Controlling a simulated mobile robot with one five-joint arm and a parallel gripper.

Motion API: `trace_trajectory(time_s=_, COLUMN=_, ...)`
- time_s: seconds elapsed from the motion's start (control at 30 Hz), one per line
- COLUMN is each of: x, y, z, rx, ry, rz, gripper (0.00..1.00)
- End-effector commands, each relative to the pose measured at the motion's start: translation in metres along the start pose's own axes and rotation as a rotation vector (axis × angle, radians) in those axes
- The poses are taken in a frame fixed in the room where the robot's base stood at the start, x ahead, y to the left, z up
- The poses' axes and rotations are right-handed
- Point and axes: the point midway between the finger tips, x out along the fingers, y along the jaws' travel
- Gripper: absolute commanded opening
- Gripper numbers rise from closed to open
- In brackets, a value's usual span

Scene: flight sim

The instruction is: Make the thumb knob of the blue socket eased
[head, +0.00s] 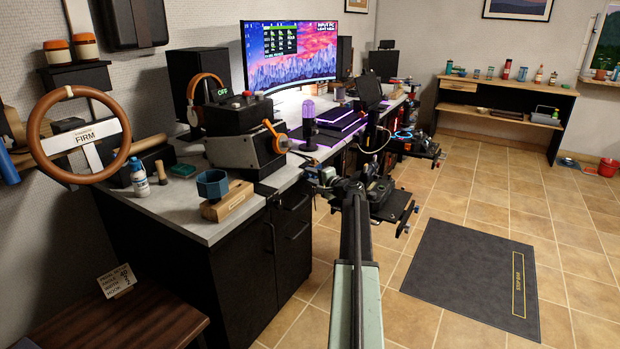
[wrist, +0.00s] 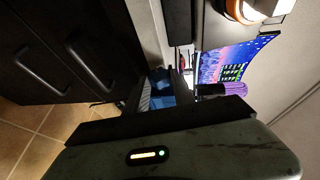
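A blue six-sided socket (head: 212,183) stands on a light wooden block with a label (head: 228,202), at the near edge of the grey desk in the head view. I cannot make out its thumb knob. My gripper (head: 322,176) is at the end of my arm, right of the socket and beside the desk's front edge, apart from the socket. In the wrist view, a small blue patch (wrist: 163,96) shows beyond my gripper's body; I cannot tell what it belongs to. The fingertips are too small and dark to tell open from shut.
The desk (head: 185,222) holds a white bottle (head: 139,178), a box with headphones and the monitor (head: 290,53). A steering wheel marked FIRM (head: 32,131) stands left. Dark cabinets (head: 292,232) are below the desk. Tiled floor with a dark mat (head: 470,275) is open on the right.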

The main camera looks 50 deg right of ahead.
Motion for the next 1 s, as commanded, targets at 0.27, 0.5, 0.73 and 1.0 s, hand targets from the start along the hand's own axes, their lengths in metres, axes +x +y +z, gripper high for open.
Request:
trace_trajectory(time_s=0.27, x=0.001, y=-0.004, z=0.004, rx=-0.009, ry=-0.006, rz=0.021, gripper=0.0)
trace_trajectory(time_s=0.5, x=0.001, y=-0.013, z=0.004, rx=-0.057, ry=-0.008, rz=0.131, gripper=0.0)
trace_trajectory(time_s=0.73, x=0.002, y=-0.016, z=0.005, rx=-0.121, ry=-0.009, rz=0.284, gripper=0.0)
trace_trajectory(time_s=1.0, x=0.004, y=-0.016, z=0.006, rx=-0.182, ry=-0.009, rz=0.433, gripper=0.0)
